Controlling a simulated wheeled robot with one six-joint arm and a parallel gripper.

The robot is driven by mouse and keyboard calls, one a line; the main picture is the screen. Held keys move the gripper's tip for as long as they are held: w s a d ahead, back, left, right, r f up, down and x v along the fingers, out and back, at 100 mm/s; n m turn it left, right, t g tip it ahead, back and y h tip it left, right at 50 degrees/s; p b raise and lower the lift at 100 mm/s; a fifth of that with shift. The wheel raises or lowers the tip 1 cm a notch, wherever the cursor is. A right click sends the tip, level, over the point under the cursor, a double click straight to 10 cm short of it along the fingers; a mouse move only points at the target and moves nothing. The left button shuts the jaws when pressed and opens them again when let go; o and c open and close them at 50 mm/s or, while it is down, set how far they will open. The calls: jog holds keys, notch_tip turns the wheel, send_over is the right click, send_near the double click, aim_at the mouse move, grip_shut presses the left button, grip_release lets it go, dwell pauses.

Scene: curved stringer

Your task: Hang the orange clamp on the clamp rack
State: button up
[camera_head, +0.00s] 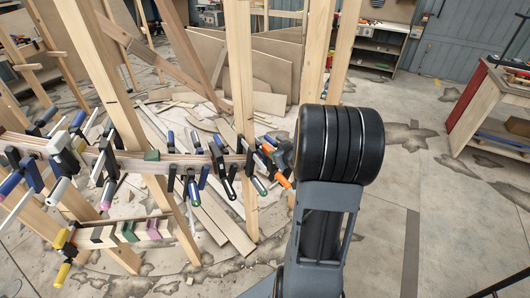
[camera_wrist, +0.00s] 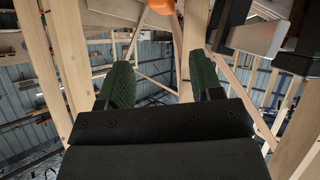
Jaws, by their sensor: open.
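The orange clamp (camera_head: 282,180) is at the right end of the row of clamps in the head view, just left of my arm. Its orange handle slants down to the right, and part of it is hidden among other clamps and my arm. An orange piece (camera_wrist: 160,5) shows at the top edge of the wrist view, ahead of my fingers and apart from them. My gripper (camera_wrist: 160,83) is open, with two green pads and nothing between them. I cannot tell for certain which part is the clamp rack; a short lower bar (camera_head: 152,229) carries dark blocks and a few clamps at the left.
A curved wooden stringer (camera_head: 135,163) with many clamps crosses between upright posts (camera_head: 240,90). Another post (camera_head: 315,50) stands behind my arm. Boards and offcuts lie on the floor behind. A workbench (camera_head: 480,105) stands at the right, with clear floor (camera_head: 450,220) before it.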

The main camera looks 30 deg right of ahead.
notch_tip(320, 180, down, 2)
jog(key=s+d+t+y, duration=0.1)
jog(key=d+t+y, duration=0.1)
jog(key=p, duration=0.1)
send_near(269, 148)
jog(key=f+x, duration=0.1)
jog(key=x, duration=0.4)
jog(key=shift+y, duration=0.3)
jog(key=shift+p+x, duration=0.7)
jog(key=shift+x, duration=1.7)
grip_shut()
jog(key=shift+r, duration=0.1)
